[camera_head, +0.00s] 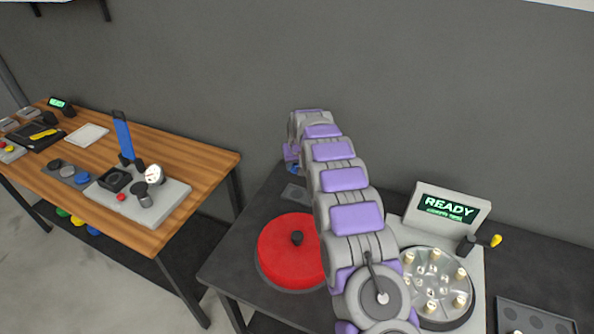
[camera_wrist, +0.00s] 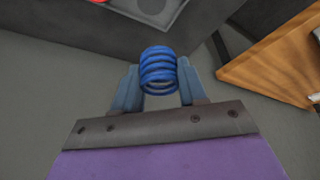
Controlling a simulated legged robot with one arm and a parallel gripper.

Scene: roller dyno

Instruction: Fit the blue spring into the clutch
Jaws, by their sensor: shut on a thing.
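The blue spring (camera_wrist: 158,68) is held between the two fingers of my gripper (camera_wrist: 158,85) in the wrist view, with its coils upright. In the head view my gripper is mostly hidden behind my arm, and a bit of blue (camera_head: 293,168) shows at the arm's far end, over the back left of the dark table. The clutch (camera_head: 436,284) appears to be the round metal plate with several pale posts at the right, on a grey base. My gripper is far from it, to the left and back.
A red disc (camera_head: 289,252) with a black knob lies on the dark table (camera_head: 232,258), left of my arm. A screen (camera_head: 446,208) reading READY stands behind the clutch. A dark tray (camera_head: 536,318) is at the right. A wooden table (camera_head: 203,160) with a press is at the left, beyond a gap.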

